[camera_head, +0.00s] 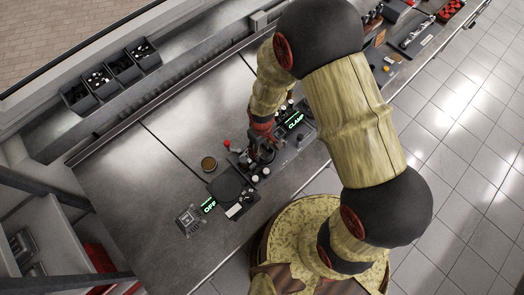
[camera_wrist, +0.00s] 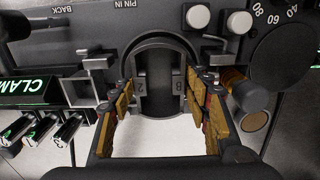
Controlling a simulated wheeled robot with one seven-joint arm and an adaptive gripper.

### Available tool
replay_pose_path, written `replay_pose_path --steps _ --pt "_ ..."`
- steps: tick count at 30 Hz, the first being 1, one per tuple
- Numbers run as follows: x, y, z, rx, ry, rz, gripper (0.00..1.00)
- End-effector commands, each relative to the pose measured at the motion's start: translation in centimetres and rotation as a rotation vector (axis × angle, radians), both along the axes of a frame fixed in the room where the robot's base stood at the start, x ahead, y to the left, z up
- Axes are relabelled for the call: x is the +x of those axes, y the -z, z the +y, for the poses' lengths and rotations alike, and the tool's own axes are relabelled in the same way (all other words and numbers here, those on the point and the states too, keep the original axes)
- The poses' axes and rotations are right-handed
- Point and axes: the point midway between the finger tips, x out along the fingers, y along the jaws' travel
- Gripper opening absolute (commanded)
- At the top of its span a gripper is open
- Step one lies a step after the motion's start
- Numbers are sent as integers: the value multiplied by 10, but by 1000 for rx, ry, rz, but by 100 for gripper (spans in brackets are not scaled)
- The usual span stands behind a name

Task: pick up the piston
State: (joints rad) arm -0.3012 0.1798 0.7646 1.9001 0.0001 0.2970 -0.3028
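My gripper (camera_wrist: 161,88) is open in the wrist view, its yellow-padded fingers wide apart. Between and just beyond them is a dark rounded part (camera_wrist: 158,54) set in the black fixture, with the marks 2 and 8 on its inner faces. I cannot tell for sure whether this part is the piston or part of the fixture. No contact between it and the fingers is clear. In the head view my gripper (camera_head: 262,137) is over the fixture on the bench, and the arm hides part of that spot. A brown round disc (camera_head: 209,163) lies left of the fixture.
A lit CLAMP sign (camera_head: 295,120) and small levers are right of the gripper in the head view. A black round pad (camera_head: 227,185) and an OFF sign (camera_head: 208,205) are nearer the front. Parts bins (camera_head: 101,78) stand at the back left. The bench's left middle is clear.

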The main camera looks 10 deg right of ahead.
Motion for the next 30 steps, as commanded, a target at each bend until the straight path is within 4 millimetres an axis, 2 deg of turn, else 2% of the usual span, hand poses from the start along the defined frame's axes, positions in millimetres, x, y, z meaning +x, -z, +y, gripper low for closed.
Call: replay_pose_path --steps 23,30 --pt "1 0 0 1 0 -1 1" --pt "1 -3 0 0 0 -2 0"
